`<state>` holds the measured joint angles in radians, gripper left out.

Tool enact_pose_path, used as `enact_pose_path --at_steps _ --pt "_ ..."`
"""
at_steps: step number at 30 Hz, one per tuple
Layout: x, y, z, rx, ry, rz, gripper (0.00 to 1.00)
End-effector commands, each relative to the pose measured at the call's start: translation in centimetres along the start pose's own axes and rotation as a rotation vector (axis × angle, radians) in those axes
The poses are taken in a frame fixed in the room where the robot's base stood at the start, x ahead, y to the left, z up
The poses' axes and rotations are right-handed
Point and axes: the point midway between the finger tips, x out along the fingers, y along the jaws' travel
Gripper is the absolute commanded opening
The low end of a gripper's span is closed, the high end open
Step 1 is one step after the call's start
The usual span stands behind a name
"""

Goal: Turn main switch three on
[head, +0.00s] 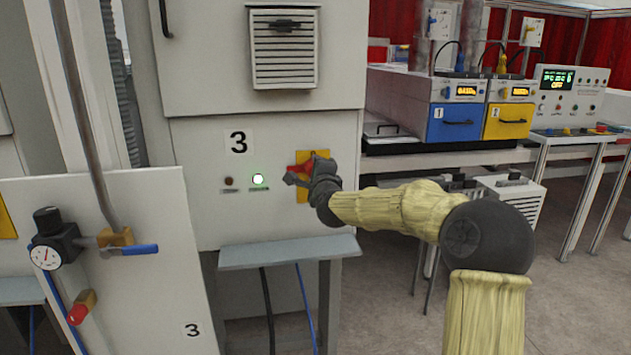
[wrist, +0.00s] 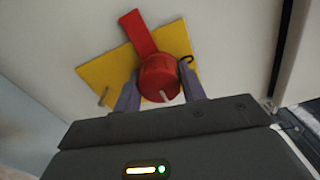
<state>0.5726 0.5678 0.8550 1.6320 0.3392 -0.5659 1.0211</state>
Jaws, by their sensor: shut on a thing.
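The main switch three is a red rotary knob with a red handle (wrist: 154,70) on a yellow plate (wrist: 106,72), seen close in the wrist view. In the head view the red switch (head: 300,168) is on the cabinet face, right of two small indicator lamps, and is partly hidden by my gripper. My gripper (wrist: 158,90) has its two fingers on either side of the round knob and is shut on it.
A number 3 label (head: 239,142) is above the lamps. A grey shelf (head: 290,252) juts out below the switch. At left stands a panel with a pressure gauge (head: 46,256) and a blue-handled valve (head: 130,249). Blue and yellow machines stand on a bench (head: 490,158) at right.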

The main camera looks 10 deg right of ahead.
Motion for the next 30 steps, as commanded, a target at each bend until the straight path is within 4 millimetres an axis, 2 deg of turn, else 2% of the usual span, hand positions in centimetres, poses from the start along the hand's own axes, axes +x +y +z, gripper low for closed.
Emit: enact_pose_path --at_steps 6,19,20,23,30 --pt "-0.01 0.31 -0.04 0.064 0.000 0.004 0.18" --pt "0.00 0.23 -0.02 0.078 0.000 0.005 0.18" --pt "0.00 0.23 -0.02 0.078 0.000 0.005 0.43" --pt "0.00 0.22 -0.02 0.077 0.000 0.005 0.62" --pt "0.00 0.10 -0.02 0.076 0.000 0.002 0.63"
